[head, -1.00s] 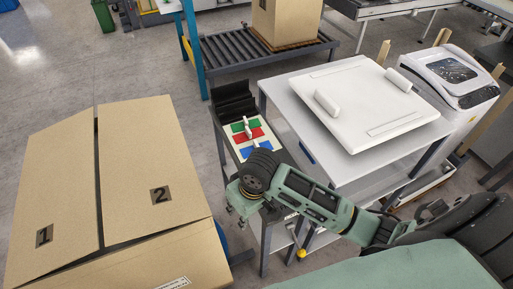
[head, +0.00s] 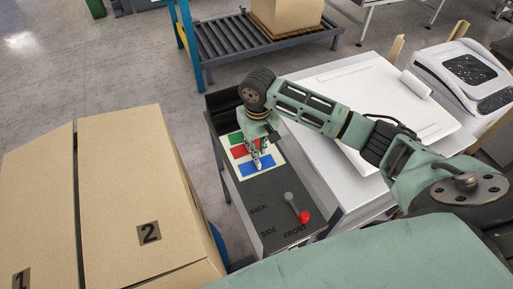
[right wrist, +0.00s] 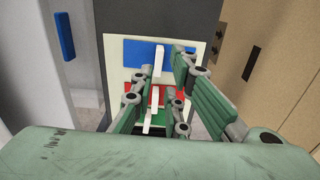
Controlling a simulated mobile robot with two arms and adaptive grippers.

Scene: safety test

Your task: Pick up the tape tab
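The tape tabs are small white upright pieces on a pale board (head: 275,156) with green, red and blue patches. In the right wrist view one tab (right wrist: 158,58) stands on the blue patch (right wrist: 133,50). Another tab (right wrist: 155,97) is by the red patch, and a third (right wrist: 147,118) is by the green patch. My right gripper (head: 257,158) is over the board, near the red and blue patches, and partly hides them. In the wrist view its fingers (right wrist: 163,65) are spread with a gap between them. I cannot tell whether they touch any tab. My left gripper is out of view.
The board lies on a narrow dark stand (head: 262,215) that also carries a red-knobbed lever (head: 297,208). A large cardboard box (head: 135,185) stands to the left. A white table (head: 330,180) with a white panel is at the right. A roller conveyor (head: 235,45) is behind.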

